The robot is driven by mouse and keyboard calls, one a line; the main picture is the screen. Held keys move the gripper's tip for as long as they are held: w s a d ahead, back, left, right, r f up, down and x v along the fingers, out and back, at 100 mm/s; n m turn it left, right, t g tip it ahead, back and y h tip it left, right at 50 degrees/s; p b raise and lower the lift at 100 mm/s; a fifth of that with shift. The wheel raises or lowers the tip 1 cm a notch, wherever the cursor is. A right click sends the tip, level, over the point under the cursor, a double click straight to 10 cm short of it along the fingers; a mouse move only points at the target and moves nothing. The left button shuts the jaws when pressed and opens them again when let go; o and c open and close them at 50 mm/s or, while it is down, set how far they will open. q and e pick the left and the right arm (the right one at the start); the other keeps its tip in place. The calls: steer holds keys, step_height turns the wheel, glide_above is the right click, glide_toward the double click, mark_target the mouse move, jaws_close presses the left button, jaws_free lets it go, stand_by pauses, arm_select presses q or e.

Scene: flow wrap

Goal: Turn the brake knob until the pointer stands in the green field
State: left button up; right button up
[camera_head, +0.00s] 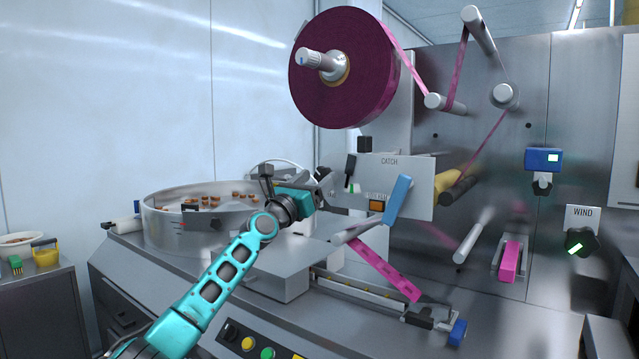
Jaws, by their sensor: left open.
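A grey knob with a blue-marked end (310,58) sits on the spindle of the purple film reel (365,85), high in the middle. No label on it can be read, so I cannot tell if it is the brake knob. I cannot make out a pointer scale with a green field. A black knob with a green mark (577,245) sits under a WIND label at the far right. My left gripper (326,180) is open, well below the reel, in front of the CATCH panel's left edge. Its fingers are small and partly unclear. My right gripper is not in view.
A round metal bowl (165,225) with brown pieces stands left, behind my arm. The space before the reel is clear.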

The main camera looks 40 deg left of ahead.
arm_select(q)
steer(key=shift+w+r, duration=0.15)
steer(key=shift+w, duration=0.45)
steer(key=shift+w+r+b, duration=0.15)
steer(key=shift+w+b, duration=0.1)
steer(key=shift+b, duration=0.1)
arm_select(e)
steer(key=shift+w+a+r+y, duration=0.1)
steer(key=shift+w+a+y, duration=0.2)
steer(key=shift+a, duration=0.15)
arm_select(q)
steer(key=shift+c, duration=0.2)
